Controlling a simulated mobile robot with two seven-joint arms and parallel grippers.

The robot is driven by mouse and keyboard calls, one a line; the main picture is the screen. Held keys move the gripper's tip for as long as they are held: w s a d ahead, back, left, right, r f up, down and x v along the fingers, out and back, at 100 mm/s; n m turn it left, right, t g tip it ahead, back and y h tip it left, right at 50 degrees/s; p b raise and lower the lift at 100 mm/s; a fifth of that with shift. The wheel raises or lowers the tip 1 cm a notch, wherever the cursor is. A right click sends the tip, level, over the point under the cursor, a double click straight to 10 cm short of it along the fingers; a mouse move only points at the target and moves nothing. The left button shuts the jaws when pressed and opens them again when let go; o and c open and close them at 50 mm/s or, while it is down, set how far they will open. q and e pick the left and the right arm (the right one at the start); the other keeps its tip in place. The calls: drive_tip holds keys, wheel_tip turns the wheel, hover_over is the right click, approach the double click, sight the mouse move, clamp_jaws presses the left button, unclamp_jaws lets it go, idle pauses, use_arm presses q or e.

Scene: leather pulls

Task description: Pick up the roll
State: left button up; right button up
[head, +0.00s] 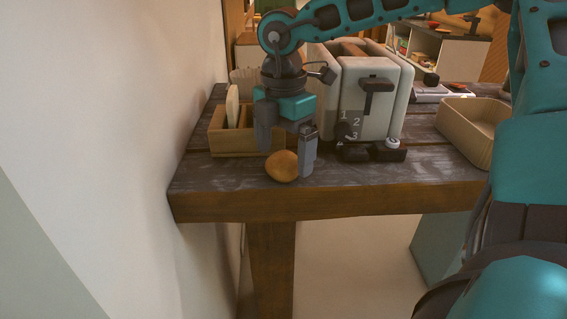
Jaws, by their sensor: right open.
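The roll (282,168) is a small, round, golden-brown bun near the front edge of the dark wooden table (235,182). My right gripper (286,161) points down over the roll, with its arm reaching in from the right along the top. Its fingers are open, one to the left and behind the roll, the other just right of it. I cannot tell whether either finger touches the roll. My left gripper is out of view.
A wooden box (232,140) holding an upright slice stands behind the roll, near the left wall. A white toaster (372,85) stands behind the gripper, with small dark items in front of it. A wooden tray (472,128) is at the right.

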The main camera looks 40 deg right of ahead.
wheel_tip(320, 180, down, 2)
drive_tip(key=shift+f, duration=0.2)
drive_tip(key=c, duration=0.9)
